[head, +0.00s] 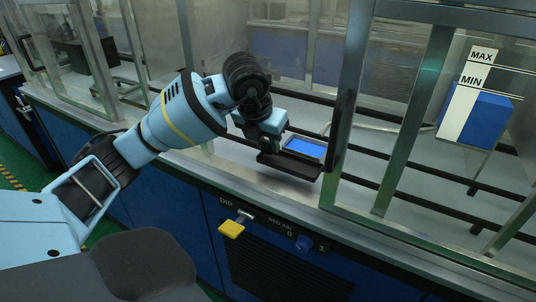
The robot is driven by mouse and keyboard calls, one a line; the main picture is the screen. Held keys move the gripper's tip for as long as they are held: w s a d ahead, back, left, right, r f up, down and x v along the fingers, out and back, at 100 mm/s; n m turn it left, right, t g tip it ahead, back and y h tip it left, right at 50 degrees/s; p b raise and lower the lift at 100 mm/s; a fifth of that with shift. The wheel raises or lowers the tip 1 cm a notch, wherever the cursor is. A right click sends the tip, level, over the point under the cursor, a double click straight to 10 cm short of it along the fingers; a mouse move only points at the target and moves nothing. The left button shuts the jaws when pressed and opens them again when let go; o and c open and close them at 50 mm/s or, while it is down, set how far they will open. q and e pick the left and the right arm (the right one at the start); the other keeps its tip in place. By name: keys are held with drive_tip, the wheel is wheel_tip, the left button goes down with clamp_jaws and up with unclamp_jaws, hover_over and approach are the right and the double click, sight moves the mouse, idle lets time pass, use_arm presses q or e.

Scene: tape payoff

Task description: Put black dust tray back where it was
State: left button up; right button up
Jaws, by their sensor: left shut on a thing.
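The black dust tray (290,168) is at the opening in the glass-and-metal enclosure, just above the front ledge. My left gripper (270,148) reaches in from the left and is shut on the tray, near its left end. The gripper's wrist and the tray's dark edge hide the fingertips. A bright blue rectangle in a grey frame (305,148) shows right behind the tray's front; I cannot tell whether it is part of the tray. My right gripper is not in view.
Metal door posts (345,105) stand close to the tray's right end. Dark rails (385,155) run along inside the enclosure. A blue block with a MAX/MIN panel (465,105) is at the right.

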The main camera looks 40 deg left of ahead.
sight(266, 150)
use_arm(q)
drive_tip(key=shift+f, duration=1.8)
drive_tip(key=shift+f, duration=0.1)
drive_tip(key=o, duration=1)
drive_tip(key=shift+f, duration=0.1)
drive_tip(key=shift+r, duration=0.5)
drive_tip(key=v, duration=1.1)
drive_tip(key=shift+s+p, duration=0.2)
drive_tip(key=shift+p, duration=0.2)
drive_tip(key=shift+r, duration=0.1)
